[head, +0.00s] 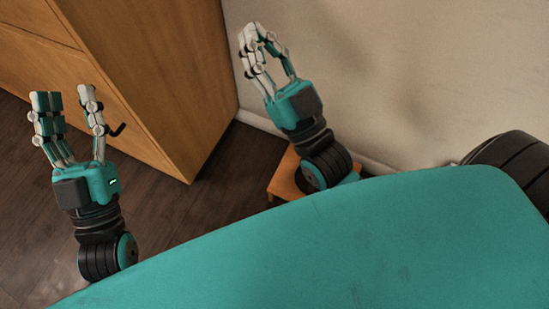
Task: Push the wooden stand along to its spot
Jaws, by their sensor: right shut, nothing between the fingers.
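The wooden stand (284,179) is a small orange-brown piece on the floor near the wall, low in the middle of the head view. My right forearm and my teal body hide much of it. My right gripper (257,38) is shut and empty, pointing up beyond the stand close to the wall. I cannot tell whether my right arm touches the stand. My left gripper (67,98) is open and empty, further left in front of the wooden cabinet and away from the stand.
A large wooden cabinet (170,75) with drawers and a dark handle (118,130) fills the upper left. A pale wall (400,70) with a baseboard closes off the right. Dark wood floor (175,215) is clear between the cabinet and my body.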

